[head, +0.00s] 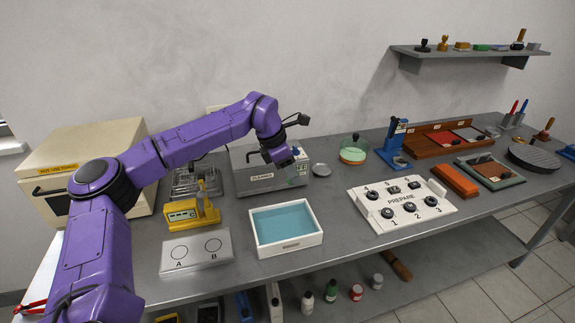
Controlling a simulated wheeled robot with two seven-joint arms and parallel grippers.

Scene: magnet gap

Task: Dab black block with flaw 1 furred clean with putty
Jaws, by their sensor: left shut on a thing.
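My left gripper (285,168) hangs at the end of the purple arm, over the front right of a grey metal box with a white label (262,176). It is shut on a small grey-green piece; its shape is hard to make out at this size. A white board marked PREPARE (400,202) stands right of centre with black round parts by its numbers, including one at number 1 (387,213). Any flaw or fur on them is too small to tell. My right gripper is not in view.
A white tray with a blue inside (286,247), a grey plate marked A and B (196,250) and a yellow gauge (192,212) stand in front. A blue stand (393,145) and wooden trays are at the right. A wall shelf (460,55) holds small items.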

